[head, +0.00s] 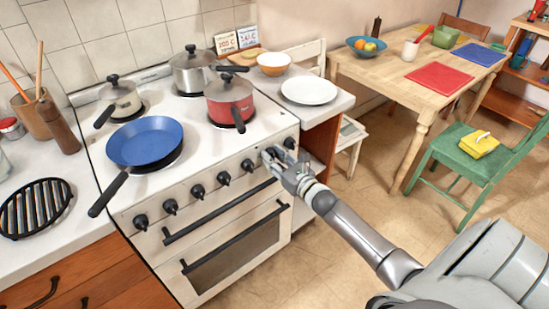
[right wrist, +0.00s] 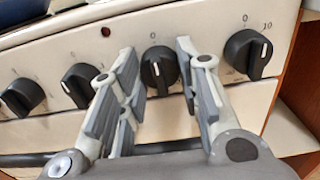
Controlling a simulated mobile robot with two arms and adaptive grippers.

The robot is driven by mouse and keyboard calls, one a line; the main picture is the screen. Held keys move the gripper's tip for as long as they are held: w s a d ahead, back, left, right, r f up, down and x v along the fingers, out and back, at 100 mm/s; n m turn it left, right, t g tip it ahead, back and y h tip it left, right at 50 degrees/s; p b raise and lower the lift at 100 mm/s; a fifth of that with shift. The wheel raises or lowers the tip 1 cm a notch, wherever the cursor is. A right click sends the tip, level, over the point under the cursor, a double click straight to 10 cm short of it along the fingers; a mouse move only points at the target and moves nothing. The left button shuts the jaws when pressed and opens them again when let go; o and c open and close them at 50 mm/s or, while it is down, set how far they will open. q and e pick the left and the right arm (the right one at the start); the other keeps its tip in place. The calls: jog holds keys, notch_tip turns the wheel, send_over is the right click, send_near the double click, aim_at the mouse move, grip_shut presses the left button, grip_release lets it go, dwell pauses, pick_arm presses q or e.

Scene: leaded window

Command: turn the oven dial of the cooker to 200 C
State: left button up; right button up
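The cooker (head: 185,235) is white, with a row of black dials along its front panel. My right gripper (right wrist: 156,58) is open, with one finger on each side of a dial (right wrist: 159,68) in the right wrist view. That dial's white mark points up to a 0. I cannot tell whether the fingers touch it. My left gripper is not in view.
A blue pan (head: 147,140), a red pot (head: 230,98) and other pots stand on the hob.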

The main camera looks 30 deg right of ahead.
jog(key=c, duration=0.4)
